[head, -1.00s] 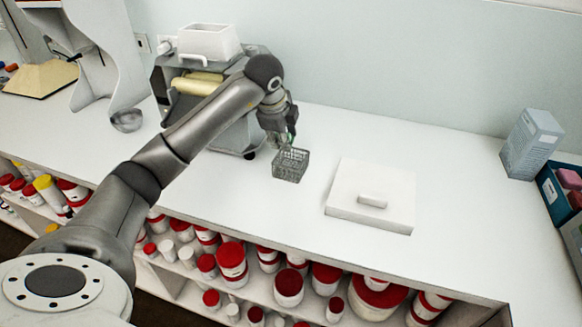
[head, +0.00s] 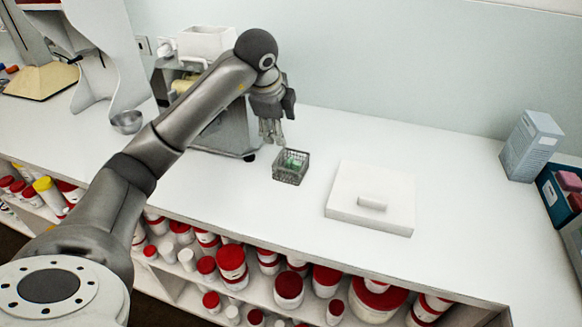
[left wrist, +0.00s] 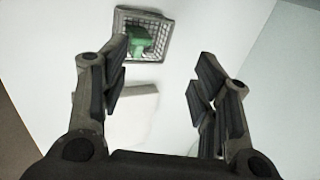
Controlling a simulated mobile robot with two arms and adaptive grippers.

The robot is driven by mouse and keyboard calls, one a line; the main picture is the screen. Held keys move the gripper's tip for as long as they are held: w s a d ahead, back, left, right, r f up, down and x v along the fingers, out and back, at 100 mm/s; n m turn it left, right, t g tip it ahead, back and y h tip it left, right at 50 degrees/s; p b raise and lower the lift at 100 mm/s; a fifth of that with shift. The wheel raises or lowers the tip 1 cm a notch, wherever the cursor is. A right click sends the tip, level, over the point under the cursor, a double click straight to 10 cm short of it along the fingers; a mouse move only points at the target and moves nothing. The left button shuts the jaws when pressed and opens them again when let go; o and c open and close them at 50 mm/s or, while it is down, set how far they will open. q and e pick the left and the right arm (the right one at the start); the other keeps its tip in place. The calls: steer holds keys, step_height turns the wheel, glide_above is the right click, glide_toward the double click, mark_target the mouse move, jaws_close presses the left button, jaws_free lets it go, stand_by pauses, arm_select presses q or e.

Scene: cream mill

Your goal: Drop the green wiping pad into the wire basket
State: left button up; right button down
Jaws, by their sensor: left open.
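The green wiping pad (head: 293,160) lies inside the wire basket (head: 289,178), which stands on the white counter. In the left wrist view the pad (left wrist: 139,41) shows within the rim of the basket (left wrist: 122,17). My left gripper (head: 272,140) is above the counter, a little left of and higher than the basket. It is open and empty, and its two fingers stand wide apart in the left wrist view (left wrist: 160,75). It does not touch the pad. My right gripper is in neither view.
A white lidded slab (head: 345,190) sits right of the basket. A grey mill machine (head: 225,130) stands behind my left arm, with a metal bowl (head: 127,122) to its left. A grey-blue box (head: 531,147) is at the far right. Red-lidded jars (head: 231,260) fill the shelf below.

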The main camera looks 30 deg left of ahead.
arm_select(q)
steer(key=v, duration=0.6)
steer(key=shift+s+f, duration=0.1)
steer(key=shift+f, duration=0.05)
